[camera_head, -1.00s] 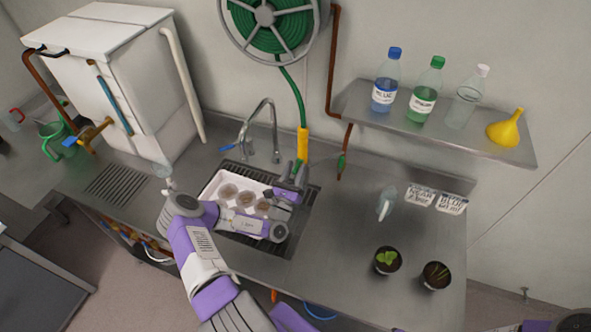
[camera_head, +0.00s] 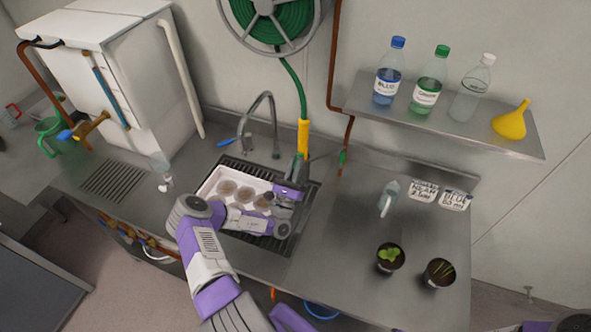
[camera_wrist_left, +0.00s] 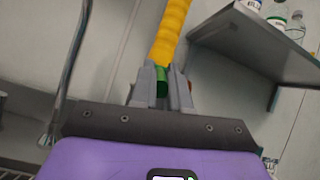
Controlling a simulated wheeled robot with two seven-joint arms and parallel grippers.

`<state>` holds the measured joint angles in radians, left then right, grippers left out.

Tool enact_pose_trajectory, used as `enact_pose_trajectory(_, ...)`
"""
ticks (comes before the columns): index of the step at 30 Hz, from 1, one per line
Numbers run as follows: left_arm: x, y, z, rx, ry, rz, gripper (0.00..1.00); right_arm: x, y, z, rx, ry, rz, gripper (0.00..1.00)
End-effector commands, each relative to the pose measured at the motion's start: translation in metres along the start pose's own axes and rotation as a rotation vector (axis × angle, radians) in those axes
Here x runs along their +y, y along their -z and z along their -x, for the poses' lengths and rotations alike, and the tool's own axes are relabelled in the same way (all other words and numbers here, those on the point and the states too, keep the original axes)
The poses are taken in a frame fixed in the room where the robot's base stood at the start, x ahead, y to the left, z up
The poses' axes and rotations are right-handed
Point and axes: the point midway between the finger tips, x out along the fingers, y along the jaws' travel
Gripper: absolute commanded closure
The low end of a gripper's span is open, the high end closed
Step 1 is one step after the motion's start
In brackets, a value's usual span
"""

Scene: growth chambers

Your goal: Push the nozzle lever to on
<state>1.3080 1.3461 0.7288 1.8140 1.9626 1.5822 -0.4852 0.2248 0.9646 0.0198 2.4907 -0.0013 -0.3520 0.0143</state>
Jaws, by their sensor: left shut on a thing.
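The yellow hose nozzle (camera_head: 303,138) hangs from the green hose (camera_head: 297,95) behind the sink. It also shows in the left wrist view (camera_wrist_left: 170,32), with a green part (camera_wrist_left: 162,88) at its lower end. My left gripper (camera_head: 299,166) is at that lower end, above the sink's right side. In the left wrist view its two fingers (camera_wrist_left: 162,86) stand on either side of the green part and are shut on it. The fingers hide most of this part, and I cannot make out a separate lever or its position. My right gripper is out of view.
A white tray (camera_head: 210,187) with several round brown pots sits in the sink under my left arm. The faucet (camera_head: 268,112) stands left of the nozzle. A brown pipe (camera_head: 347,134) and a bottle shelf (camera_head: 440,127) are to the right.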

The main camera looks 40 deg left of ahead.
Motion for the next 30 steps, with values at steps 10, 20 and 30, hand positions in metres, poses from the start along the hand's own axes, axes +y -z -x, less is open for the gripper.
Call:
enact_pose_trajectory(10,0.0008,0.0044,0.0016,-0.071,0.015,0.003,1.00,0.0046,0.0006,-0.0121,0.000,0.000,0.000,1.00)
enact_pose_trajectory(20,0.0007,0.0041,0.0014,-0.071,0.015,0.003,0.60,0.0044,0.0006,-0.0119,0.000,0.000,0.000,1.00)
enact_pose_trajectory(30,0.0009,0.0044,0.0045,-0.070,0.014,0.003,0.58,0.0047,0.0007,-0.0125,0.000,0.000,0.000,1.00)
